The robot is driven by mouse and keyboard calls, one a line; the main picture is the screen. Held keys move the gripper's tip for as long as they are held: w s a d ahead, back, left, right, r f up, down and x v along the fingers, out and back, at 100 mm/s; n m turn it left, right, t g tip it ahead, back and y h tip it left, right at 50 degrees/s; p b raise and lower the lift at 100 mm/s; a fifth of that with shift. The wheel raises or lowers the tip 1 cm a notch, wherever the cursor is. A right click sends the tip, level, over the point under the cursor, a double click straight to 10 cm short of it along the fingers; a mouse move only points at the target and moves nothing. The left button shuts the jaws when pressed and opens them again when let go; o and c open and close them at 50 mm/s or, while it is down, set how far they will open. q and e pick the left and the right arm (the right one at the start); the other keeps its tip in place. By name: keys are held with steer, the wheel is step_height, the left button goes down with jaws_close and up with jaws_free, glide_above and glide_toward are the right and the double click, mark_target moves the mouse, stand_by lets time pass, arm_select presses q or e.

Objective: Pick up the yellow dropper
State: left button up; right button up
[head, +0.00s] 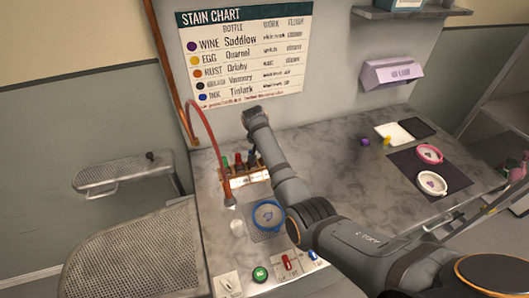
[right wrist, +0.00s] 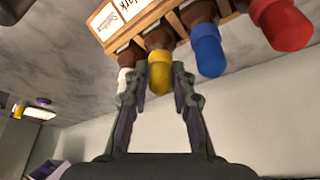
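The yellow dropper (right wrist: 159,75) is a brown bottle with a yellow rubber cap. It stands in a wooden rack (right wrist: 152,14) between a white-capped bottle (right wrist: 124,80) and a blue-capped one (right wrist: 208,52). My right gripper (right wrist: 161,80) is open, with one fingertip on each side of the yellow cap, very close to it. I cannot tell whether either fingertip touches the cap. In the head view my right arm reaches over the counter to the rack (head: 244,181) and hides the yellow dropper. My left gripper is not in view.
A red-capped bottle (right wrist: 281,22) is beside the blue one. A red hose (head: 212,140) arcs left of the rack. A blue hoop (head: 268,214) lies on the counter in front. Pink (head: 430,153) and white (head: 431,183) round items lie right.

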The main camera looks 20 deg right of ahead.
steer(key=shift+c, duration=0.2)
steer(key=shift+r, duration=0.1)
step_height(320, 180, up, 10)
steer(key=shift+f+b, duration=0.1)
steer(key=shift+b, duration=1.05)
